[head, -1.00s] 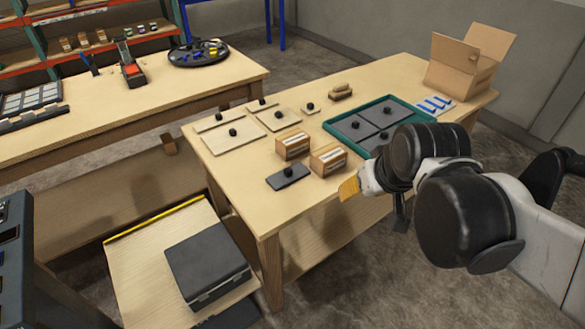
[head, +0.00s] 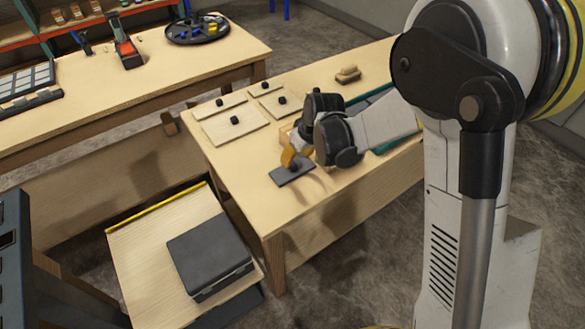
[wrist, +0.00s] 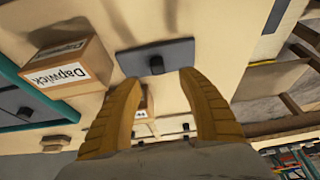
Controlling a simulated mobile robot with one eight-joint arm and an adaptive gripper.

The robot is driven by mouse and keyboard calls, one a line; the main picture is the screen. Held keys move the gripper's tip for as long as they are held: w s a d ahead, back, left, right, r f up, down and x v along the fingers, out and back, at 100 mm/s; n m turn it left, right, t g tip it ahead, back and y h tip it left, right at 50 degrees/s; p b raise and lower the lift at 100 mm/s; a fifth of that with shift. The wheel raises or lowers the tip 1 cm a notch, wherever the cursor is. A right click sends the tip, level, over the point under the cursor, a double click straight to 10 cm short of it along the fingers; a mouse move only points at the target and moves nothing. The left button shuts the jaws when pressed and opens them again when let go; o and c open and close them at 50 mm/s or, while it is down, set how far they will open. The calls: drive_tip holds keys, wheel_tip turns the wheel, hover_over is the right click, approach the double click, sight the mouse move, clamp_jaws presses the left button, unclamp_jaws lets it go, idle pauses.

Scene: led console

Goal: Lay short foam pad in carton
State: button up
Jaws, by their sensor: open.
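The short foam pad, a dark grey slab (head: 295,178) with a black knob on top, lies flat near the front of the wooden table; it also shows in the wrist view (wrist: 178,51). My gripper (head: 289,160) is at the pad's knob in the head view. In the wrist view my gripper's yellow fingers (wrist: 157,80) stand apart, with the knob just beyond and between their tips. I cannot tell whether they touch it. The open carton is hidden behind my arm in the head view now.
A small box labelled Dapwick (wrist: 70,68) stands beside the pad, and another shows behind my fingers. The teal tray (wrist: 22,88) is past the boxes. Pale knobbed panels (head: 235,125) lie farther back. The table's front edge is close.

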sight(293, 164)
drive_tip(key=b+x, duration=0.3)
drive_tip(key=x, duration=0.4)
drive_tip(key=shift+d+f, duration=0.1)
drive_tip(key=shift+d, duration=0.05)
drive_tip(key=shift+c, duration=0.9)
clamp_jaws()
